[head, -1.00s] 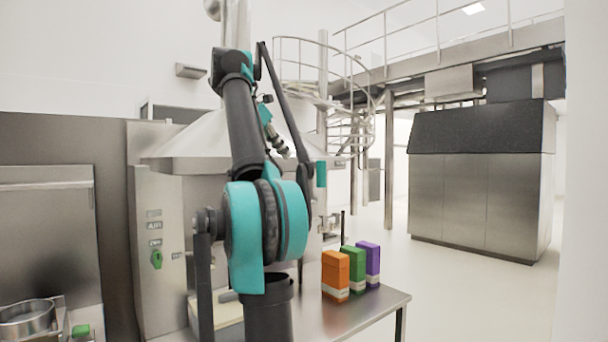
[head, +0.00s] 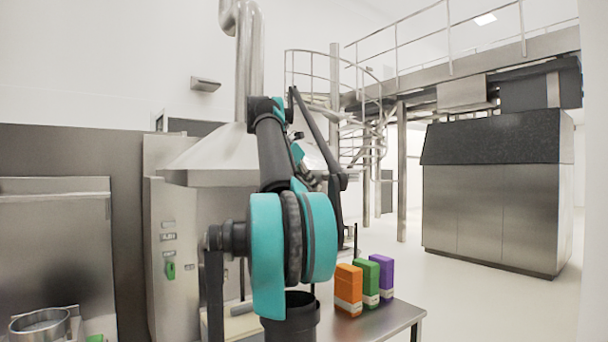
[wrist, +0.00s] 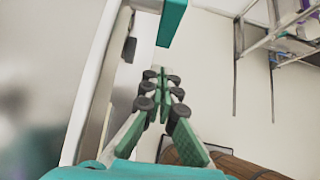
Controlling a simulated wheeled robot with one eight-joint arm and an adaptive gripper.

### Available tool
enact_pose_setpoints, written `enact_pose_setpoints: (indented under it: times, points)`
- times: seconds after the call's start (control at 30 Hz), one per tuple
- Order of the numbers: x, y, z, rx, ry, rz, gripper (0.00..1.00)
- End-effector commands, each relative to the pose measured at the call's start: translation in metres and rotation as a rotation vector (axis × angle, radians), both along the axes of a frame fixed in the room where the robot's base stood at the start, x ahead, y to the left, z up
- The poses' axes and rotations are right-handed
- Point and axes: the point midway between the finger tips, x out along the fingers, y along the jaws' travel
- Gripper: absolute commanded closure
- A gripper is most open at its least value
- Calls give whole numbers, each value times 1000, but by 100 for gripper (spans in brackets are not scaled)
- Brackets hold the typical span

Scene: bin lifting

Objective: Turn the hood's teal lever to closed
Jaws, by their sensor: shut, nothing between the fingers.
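The teal lever (wrist: 172,20) shows at the top of the wrist view as a flat bar, beside the hood's pale edge. Its upper end is cut off by the frame. In the head view my arm hides the lever. The steel hood (head: 212,160) stands behind my arm in the head view. My gripper (wrist: 160,76) is shut and empty in the wrist view, its green fingertips together just below the lever's lower end in the picture. A small gap shows between them, and I see no contact. My gripper is too hidden to make out in the head view.
Orange (head: 348,290), green (head: 368,280) and purple (head: 386,278) boxes stand on the steel table (head: 400,316) right of my arm. A control panel with a green switch (head: 170,270) is at left. Open floor lies before the large steel cabinet (head: 498,200).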

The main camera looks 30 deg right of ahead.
Motion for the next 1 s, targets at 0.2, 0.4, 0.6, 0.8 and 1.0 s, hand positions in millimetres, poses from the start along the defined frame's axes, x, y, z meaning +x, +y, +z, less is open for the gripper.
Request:
enact_pose_setpoints:
  times: [0.2, 0.4, 0.6, 0.8, 1.0]
  points:
    - [2, -32, -5, 0, -1, -3, 100]
    - [3, -44, -5, 0, 1, -1, 100]
    - [4, -45, -5, 0, 0, 0, 100]
    - [4, -45, -5, -2, 0, 0, 100]
    - [4, -45, -7, -36, -4, 1, 100]
